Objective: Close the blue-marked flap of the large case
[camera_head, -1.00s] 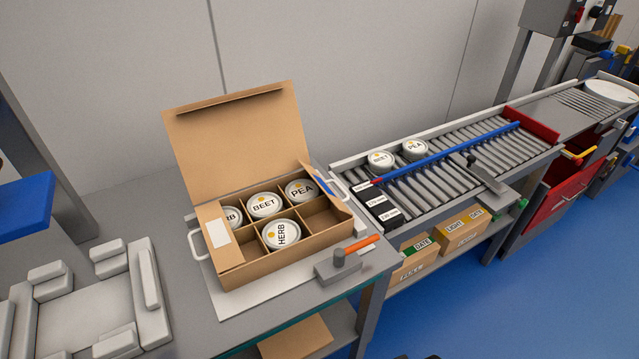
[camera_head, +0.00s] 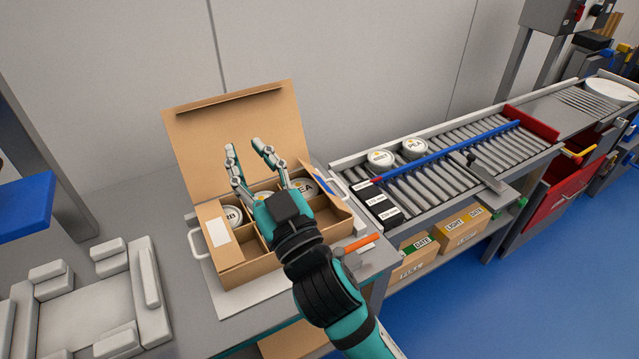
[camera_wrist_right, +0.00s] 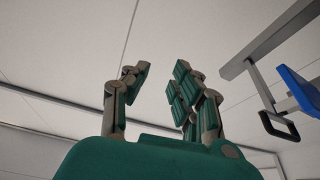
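The large case (camera_head: 240,270) is an open cardboard box on the bench, its tall back lid (camera_head: 235,130) standing up. The blue-marked flap (camera_head: 325,196) stands tilted at the case's right side. A plain flap with a white label (camera_head: 218,232) is at the left side. Tubs sit in the compartments, including one marked PEA (camera_head: 305,187); my arm hides others. My right gripper (camera_head: 248,148) is over the case, fingers apart and pointing toward the lid, with nothing between them. The right wrist view shows the spread fingers (camera_wrist_right: 160,80) against the wall and ceiling. My left gripper is not in view.
A roller conveyor (camera_head: 450,160) with two tubs (camera_head: 381,158) and a blue rail (camera_head: 445,148) runs to the right. A white padded fixture (camera_head: 85,305) is at the left.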

